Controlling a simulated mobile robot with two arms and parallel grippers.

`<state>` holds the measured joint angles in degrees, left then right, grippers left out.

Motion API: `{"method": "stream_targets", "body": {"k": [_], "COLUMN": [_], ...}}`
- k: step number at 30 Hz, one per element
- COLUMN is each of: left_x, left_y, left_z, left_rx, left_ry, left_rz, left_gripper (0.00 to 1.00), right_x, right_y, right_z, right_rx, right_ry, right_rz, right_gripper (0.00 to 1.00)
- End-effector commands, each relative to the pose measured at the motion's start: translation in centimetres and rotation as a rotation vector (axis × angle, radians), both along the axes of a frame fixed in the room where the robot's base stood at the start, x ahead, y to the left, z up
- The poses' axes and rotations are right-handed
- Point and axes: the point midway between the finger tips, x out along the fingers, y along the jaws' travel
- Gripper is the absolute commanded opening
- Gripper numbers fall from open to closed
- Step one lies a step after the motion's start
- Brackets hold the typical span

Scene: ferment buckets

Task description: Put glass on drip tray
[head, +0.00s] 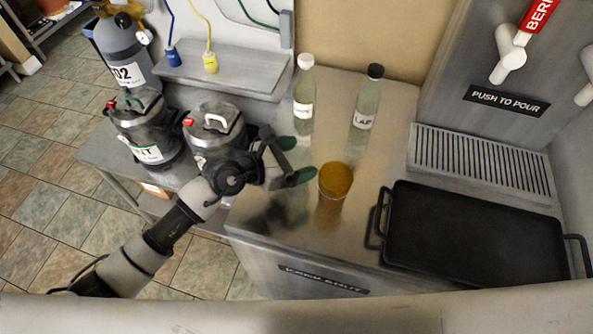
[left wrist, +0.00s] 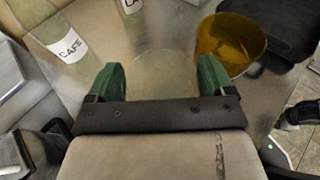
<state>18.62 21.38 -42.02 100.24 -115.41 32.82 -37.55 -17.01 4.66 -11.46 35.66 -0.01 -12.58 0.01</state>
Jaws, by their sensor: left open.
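The drip tray (head: 480,160) is a slotted metal grate below the tap at the right. My left gripper (head: 296,160) is open and empty, just left of the glass in the head view. In the left wrist view its green fingers (left wrist: 160,80) are apart with bare counter between them, and the glass is beyond the right finger. My right gripper is not in view.
A black tray with handles (head: 470,235) lies in front of the drip tray. Two labelled bottles (head: 303,105) (head: 366,105) stand behind the glass. The beer tap (head: 508,55) rises above the drip tray. Lidded buckets (head: 143,130) stand at the left. Some bare counter (head: 290,215) lies near the front edge.

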Motion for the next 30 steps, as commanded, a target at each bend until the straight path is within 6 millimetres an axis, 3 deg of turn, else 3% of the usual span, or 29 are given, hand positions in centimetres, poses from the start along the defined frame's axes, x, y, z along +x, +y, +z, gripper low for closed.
{"method": "stream_targets", "body": {"k": [2,12,20,30], "left_x": [0.0,0.0,0.0,0.0], "left_y": [0.0,0.0,0.0,0.0], "left_z": [0.0,0.1,0.7,7.1], "left_rx": [0.000,-0.001,-0.002,-0.003], "left_ry": [0.000,0.000,-0.002,-0.007], "left_rz": [0.000,0.000,0.000,-0.001], "left_gripper": [0.78,0.27,0.26,0.26], "right_x": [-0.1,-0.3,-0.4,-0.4], "right_y": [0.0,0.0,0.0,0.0], "right_z": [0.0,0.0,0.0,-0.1], "right_rx": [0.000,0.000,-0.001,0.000], "right_ry": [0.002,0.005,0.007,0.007], "right_rz": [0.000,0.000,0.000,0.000], "right_gripper": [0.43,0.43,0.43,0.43]}}
